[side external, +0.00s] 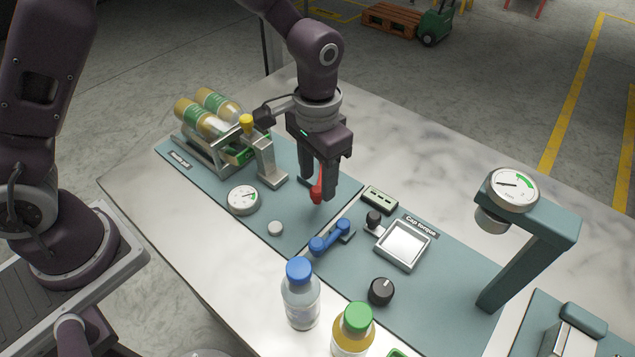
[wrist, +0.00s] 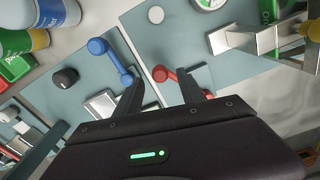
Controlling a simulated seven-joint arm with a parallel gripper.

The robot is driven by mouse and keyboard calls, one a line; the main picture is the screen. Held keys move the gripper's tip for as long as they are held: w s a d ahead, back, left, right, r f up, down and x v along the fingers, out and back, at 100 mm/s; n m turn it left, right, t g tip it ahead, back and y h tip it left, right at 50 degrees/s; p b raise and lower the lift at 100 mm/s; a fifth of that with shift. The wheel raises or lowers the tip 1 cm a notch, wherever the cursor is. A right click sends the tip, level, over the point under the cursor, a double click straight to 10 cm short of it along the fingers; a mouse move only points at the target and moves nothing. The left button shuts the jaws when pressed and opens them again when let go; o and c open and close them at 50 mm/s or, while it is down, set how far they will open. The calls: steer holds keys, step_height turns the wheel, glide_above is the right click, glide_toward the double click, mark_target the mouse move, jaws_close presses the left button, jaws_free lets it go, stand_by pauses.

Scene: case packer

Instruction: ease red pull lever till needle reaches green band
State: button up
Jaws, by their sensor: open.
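The red lever (side external: 317,192) stands near the right end of the left teal panel. In the wrist view its round red knob (wrist: 161,74) shows between the fingertips, with its arm running behind the right finger. My gripper (side external: 319,188) is open, pointing down with its fingers around the lever; it also shows in the wrist view (wrist: 160,80). I cannot tell whether either finger touches it. A round white gauge (side external: 243,199) with a green band lies left of the lever on the same panel. Its needle is too small to read surely; the wrist view cuts the gauge (wrist: 209,3) off.
A blue lever (side external: 329,238) sits close in front of my gripper. A second gauge (side external: 514,188) tops a teal post at right. A bottle rack (side external: 212,157) stands at left. Blue-capped (side external: 300,296) and green-capped (side external: 353,332) bottles stand at the front.

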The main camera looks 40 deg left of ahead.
steer(key=shift+r, duration=2.35)
steer(key=shift+r, duration=0.1)
stand_by(0.5)
steer(key=s+a+r+n+t, duration=0.1)
steer(key=s+a+r+t, duration=0.1)
steer(key=s+a+r, duration=0.4)
steer(key=s+a+r+t, duration=0.1)
steer(key=s+a+r, duration=0.1)
steer(key=s+r, duration=0.35)
steer(key=s+a+r+n+t, duration=0.1)
steer(key=s+a+r+t, duration=0.1)
steer(key=s, duration=0.7)
steer(key=shift+s+a+r+n+t, duration=0.15)
steer(key=shift+a+r+n+t, duration=0.25)
steer(key=shift+a, duration=0.5)
steer(key=shift+r, duration=0.15)
steer(key=shift+c, duration=0.2)
